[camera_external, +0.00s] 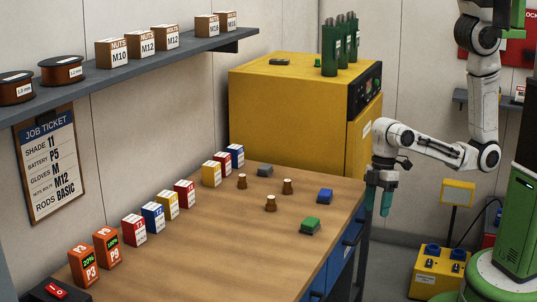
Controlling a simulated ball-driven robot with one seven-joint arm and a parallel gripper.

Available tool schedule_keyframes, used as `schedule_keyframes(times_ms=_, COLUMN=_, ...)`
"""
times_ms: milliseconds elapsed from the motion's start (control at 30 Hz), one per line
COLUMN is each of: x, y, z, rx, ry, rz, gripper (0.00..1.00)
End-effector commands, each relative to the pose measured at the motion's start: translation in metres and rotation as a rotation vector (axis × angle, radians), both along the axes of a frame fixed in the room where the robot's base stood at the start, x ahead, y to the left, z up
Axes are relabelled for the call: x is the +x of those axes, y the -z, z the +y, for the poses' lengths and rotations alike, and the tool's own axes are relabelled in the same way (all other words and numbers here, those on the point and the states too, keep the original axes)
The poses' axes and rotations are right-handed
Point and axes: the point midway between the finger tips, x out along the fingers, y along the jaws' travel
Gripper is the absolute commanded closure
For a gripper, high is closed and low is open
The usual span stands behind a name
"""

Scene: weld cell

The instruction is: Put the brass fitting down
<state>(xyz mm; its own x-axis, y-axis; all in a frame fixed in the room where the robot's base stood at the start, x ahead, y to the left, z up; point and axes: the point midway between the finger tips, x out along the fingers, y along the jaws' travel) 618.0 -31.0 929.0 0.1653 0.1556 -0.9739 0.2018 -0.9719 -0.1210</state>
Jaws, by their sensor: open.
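Three small brass-brown fittings with pale tops stand upright and apart on the wooden workbench (215,247): a back left fitting (242,182), a right fitting (287,187) and a front fitting (270,204). I cannot tell which one the task names. My gripper (379,203) hangs pointing down, just beyond the bench's right edge and apart from all three fittings. Its teal fingers are open and I see nothing between them.
A green-topped block (310,226), a blue block (325,196) and a dark grey block (265,170) lie on the bench. Several coloured boxes and orange batteries (107,247) line its wall side. A yellow cabinet (290,105) stands behind. The bench's front middle is clear.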

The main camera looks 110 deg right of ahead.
Motion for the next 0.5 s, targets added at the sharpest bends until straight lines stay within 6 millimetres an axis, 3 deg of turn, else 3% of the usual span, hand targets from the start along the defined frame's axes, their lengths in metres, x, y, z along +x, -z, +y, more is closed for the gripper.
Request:
schedule_keyframes(times_ms=33, x=-0.025, y=0.004, z=-0.008, rx=-0.030, ry=0.055, rz=0.032, gripper=0.42)
schedule_keyframes(times_ms=100, x=-0.050, y=0.005, z=-0.022, rx=-0.075, ry=0.136, rz=0.060, gripper=0.42)
schedule_keyframes(times_ms=200, x=-0.074, y=0.004, z=-0.039, rx=-0.129, ry=0.216, rz=0.083, gripper=0.42)
schedule_keyframes(times_ms=333, x=-0.088, y=0.001, z=-0.050, rx=-0.163, ry=0.263, rz=0.093, gripper=0.42)
schedule_keyframes(times_ms=500, x=-0.089, y=0.001, z=-0.052, rx=-0.167, ry=0.271, rz=0.093, gripper=0.42)
